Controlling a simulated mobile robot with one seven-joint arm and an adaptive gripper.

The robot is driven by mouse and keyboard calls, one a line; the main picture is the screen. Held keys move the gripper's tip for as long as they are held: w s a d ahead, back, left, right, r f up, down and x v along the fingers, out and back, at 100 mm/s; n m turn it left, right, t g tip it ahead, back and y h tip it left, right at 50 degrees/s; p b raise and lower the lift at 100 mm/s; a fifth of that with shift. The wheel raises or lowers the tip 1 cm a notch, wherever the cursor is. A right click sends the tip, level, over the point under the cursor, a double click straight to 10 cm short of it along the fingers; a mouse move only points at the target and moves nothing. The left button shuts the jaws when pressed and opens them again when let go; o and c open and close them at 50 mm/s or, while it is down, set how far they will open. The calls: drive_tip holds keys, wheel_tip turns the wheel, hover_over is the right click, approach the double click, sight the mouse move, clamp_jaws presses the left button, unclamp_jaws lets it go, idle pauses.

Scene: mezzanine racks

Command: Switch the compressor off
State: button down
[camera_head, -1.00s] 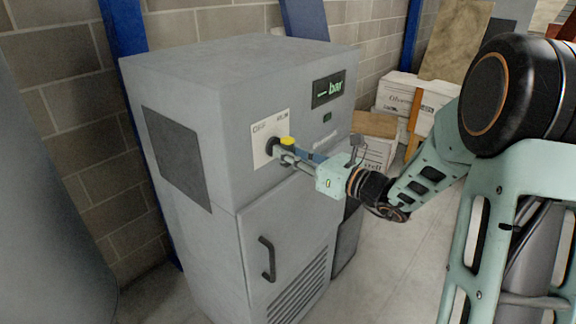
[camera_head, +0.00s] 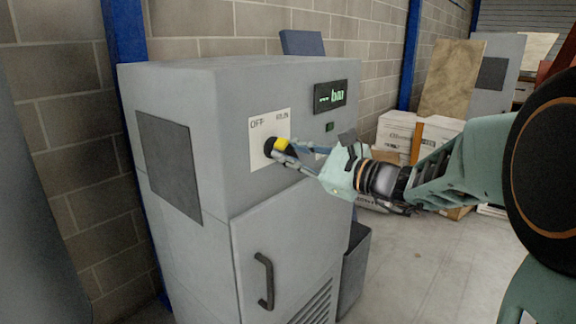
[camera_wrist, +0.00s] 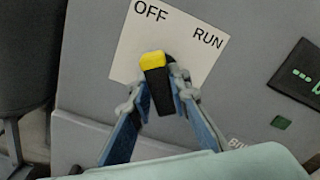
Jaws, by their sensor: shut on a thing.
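The compressor is a grey cabinet (camera_head: 215,130) with a white switch plate (camera_head: 256,128) on its front, marked OFF at left and RUN at right. A black knob with a yellow end (camera_head: 283,145) stands out from the plate. In the wrist view the knob (camera_wrist: 161,92) has its yellow end up, pointing roughly toward OFF. My gripper (camera_head: 285,155) reaches in from the right. In the wrist view its two fingers (camera_wrist: 158,90) are shut on the knob's sides.
A lit display (camera_head: 330,96) and a small green button (camera_head: 329,127) sit right of the plate. A black door handle (camera_head: 265,281) stands out below. Boxes (camera_head: 398,132) and a board (camera_head: 450,78) stand behind at right. The floor (camera_head: 400,265) at right is open.

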drive_tip(key=shift+n+b, duration=0.3)
drive_tip(key=c, duration=1.8)
unclamp_jaws()
drive_tip(key=v, duration=1.2)
